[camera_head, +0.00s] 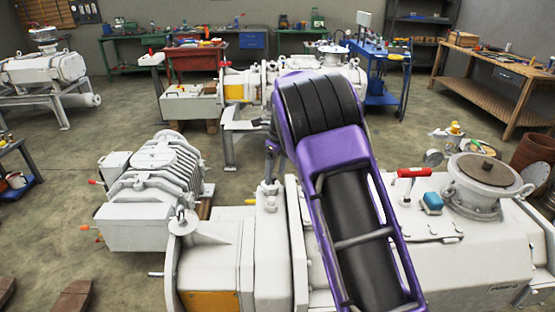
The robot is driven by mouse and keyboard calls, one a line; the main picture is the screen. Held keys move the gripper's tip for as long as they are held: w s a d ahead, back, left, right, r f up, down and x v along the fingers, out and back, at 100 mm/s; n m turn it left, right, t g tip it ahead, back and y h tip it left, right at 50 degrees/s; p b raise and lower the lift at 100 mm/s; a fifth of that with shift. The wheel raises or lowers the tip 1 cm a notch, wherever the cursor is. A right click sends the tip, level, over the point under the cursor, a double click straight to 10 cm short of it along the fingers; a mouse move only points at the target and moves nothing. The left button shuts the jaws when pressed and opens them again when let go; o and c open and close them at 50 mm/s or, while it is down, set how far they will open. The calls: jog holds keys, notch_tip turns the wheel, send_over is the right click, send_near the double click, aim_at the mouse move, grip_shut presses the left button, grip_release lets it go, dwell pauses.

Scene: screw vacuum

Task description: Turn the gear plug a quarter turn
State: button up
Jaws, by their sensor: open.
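A large white screw vacuum pump (440,245) fills the lower right, with its end housing (207,260) at the lower left of it. My purple arm crosses in front of the pump and hides its middle. My gripper (269,183) shows small and partly hidden just left of my arm, low over the pump's near-left top. It is open, and I see nothing held in it. Its fingers are hard to separate from the grey fittings below. I cannot make out the gear plug; it may be hidden or too small to tell.
A red-handled valve (411,173), a blue part (432,203) and a round flange (485,180) stand on the pump's top right. A smaller finned pump (152,195) stands close on the left. A wooden bench (505,75) is at the right.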

aim_at(271, 199)
jog(key=f, duration=0.6)
jog(key=w+a+f, duration=0.1)
jog(key=f, duration=0.3)
jog(key=shift+r, duration=0.1)
grip_shut()
